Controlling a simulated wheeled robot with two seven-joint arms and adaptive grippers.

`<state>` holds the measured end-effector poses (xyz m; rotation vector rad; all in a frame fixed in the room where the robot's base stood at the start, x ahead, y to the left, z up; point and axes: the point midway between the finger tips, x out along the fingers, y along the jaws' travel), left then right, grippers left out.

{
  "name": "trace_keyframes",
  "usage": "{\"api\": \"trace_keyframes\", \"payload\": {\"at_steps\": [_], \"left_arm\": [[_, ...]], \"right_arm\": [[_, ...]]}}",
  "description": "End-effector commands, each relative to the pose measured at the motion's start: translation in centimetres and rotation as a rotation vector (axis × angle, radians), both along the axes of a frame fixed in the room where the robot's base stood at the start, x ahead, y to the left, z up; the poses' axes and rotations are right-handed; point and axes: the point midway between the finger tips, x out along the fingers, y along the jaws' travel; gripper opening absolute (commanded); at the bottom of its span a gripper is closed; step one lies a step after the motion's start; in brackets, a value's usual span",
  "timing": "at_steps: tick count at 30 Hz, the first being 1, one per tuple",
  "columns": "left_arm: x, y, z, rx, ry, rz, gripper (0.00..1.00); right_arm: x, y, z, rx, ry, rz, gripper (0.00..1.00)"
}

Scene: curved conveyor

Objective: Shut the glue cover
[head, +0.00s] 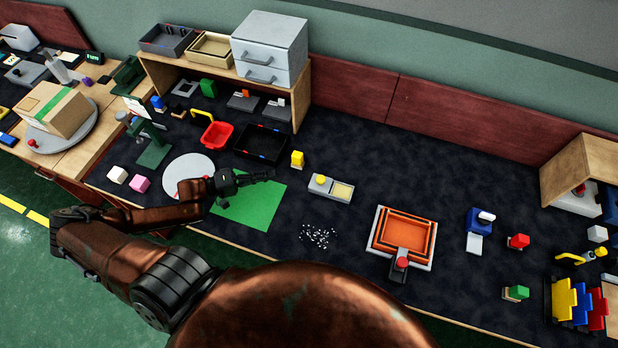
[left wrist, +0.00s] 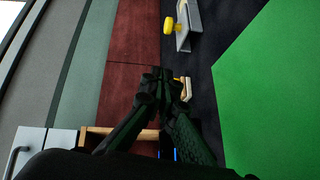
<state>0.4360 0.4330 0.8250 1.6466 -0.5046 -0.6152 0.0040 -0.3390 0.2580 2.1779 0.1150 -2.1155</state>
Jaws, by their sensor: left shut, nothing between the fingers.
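A small grey glue box (head: 331,198) stands on the dark table right of the green mat. Its left part is a grey cover with a yellow knob (head: 320,179), and its right part shows a bare pale-yellow area (head: 342,190). In the left wrist view the grey cover (left wrist: 185,38) with its yellow knob (left wrist: 168,26) shows at the top, partly cut off. My left gripper (head: 271,175) is shut and empty above the green mat, left of the glue box and apart from it. Its shut fingers (left wrist: 166,78) also show in the left wrist view. My right gripper is not in view.
The green mat (head: 258,212) lies below the gripper. A black tray (head: 262,143) and a red bin (head: 216,135) stand behind. White bits (head: 318,236) lie in front of the box. An orange tray (head: 403,232) stands to the right.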

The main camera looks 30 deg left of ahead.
Motion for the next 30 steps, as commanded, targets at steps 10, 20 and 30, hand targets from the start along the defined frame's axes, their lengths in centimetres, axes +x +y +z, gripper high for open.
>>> {"api": "trace_keyframes", "payload": {"at_steps": [10, 20, 30], "left_arm": [[3.1, -2.7, -0.7, -0.003, -0.004, -0.005, 0.00], [8.1, -7.0, -1.5, -0.003, -0.002, -0.004, 0.00], [8.1, -10.5, -2.1, -0.001, 0.000, -0.005, 0.00]], "right_arm": [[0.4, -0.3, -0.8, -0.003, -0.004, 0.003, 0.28], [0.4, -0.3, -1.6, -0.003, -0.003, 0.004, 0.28], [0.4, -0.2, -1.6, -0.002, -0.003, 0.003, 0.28]]}}
